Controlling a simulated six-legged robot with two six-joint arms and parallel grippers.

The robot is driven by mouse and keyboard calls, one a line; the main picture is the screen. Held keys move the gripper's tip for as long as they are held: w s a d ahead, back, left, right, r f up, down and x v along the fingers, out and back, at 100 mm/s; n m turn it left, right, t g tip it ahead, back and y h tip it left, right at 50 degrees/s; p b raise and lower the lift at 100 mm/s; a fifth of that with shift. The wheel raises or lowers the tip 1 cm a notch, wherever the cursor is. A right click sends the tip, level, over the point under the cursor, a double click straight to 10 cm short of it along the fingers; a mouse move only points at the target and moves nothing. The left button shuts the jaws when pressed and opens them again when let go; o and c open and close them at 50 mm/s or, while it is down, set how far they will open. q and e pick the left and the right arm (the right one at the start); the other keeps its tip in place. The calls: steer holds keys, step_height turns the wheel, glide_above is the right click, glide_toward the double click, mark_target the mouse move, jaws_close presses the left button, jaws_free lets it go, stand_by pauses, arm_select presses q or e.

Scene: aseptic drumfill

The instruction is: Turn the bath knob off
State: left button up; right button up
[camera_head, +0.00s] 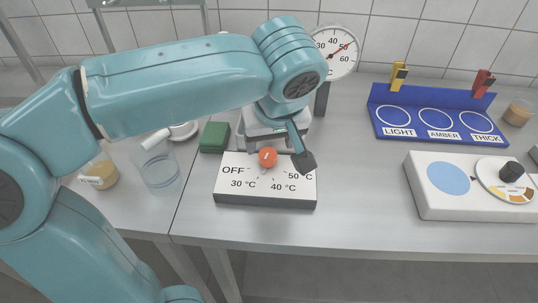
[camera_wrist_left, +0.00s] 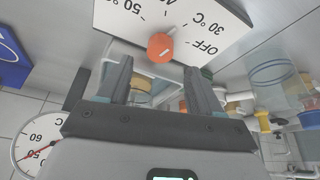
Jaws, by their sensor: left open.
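The orange bath knob (camera_head: 267,157) sits at the back of a white control panel (camera_head: 262,194) marked OFF, 30 °C, 40 °C and 50 °C. My left gripper (camera_head: 304,160) hangs over the right part of the panel, just right of the knob. In the left wrist view, the knob (camera_wrist_left: 160,46) shows beyond and between the two open fingers (camera_wrist_left: 160,75), apart from them. It carries a short pale mark, but which label it points to is unclear. The bath (camera_head: 290,122) behind is partly hidden by my left arm. My right gripper is out of view.
A round dial (camera_head: 336,52) stands behind the bath. A green block (camera_head: 214,137), a glass beaker (camera_head: 160,168) and a jar (camera_head: 100,174) are left. A blue rack (camera_head: 433,118) and a white device with a black knob (camera_head: 440,190) are right. Bare bench lies between panel and device.

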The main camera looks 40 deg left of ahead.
mark_target(268, 153)
arm_select(q)
steer(key=b+x, duration=0.1)
steer(key=x, duration=0.4)
steer(key=shift+a+f, duration=0.1)
steer(key=shift+c, duration=0.3)
steer(key=c, duration=1)
steer(key=m+t+h, duration=0.1)
steer(key=m, duration=0.3)
steer(key=shift+m+b, duration=0.3)
steer(key=shift+b, duration=0.05)
steer(key=m+h, duration=0.1)
steer(key=m, duration=0.2)
steer(key=m+t+h, duration=0.1)
steer(key=m, duration=0.2)
steer(key=shift+s+a, duration=0.1)
steer(key=shift+a, duration=0.1)
steer(key=shift+m, duration=0.3)
